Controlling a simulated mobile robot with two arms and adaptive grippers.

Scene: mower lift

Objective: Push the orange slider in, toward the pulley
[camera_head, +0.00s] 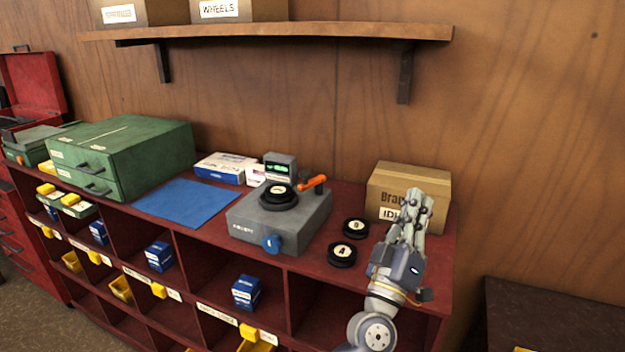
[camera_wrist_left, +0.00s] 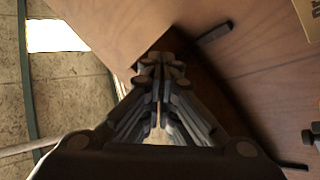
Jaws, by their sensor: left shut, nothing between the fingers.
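The orange slider (camera_head: 314,182) sits at the back right of a grey device (camera_head: 290,225) on the red bench, on a dark post. A black pulley (camera_head: 279,197) lies flat on top of the device, left of the slider. A blue knob (camera_head: 271,243) is on its front. My left gripper (camera_head: 414,205) is to the right of the device, apart from the slider, in front of a cardboard box. It is shut and empty, fingers pointing up; the closed fingers also show in the left wrist view (camera_wrist_left: 160,78).
Two black pulleys, marked A (camera_head: 342,255) and B (camera_head: 355,229), lie between the device and my gripper. The cardboard box (camera_head: 398,185) stands behind my gripper. A blue mat (camera_head: 185,203) and green drawers (camera_head: 140,155) are left. A shelf (camera_head: 330,32) overhangs.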

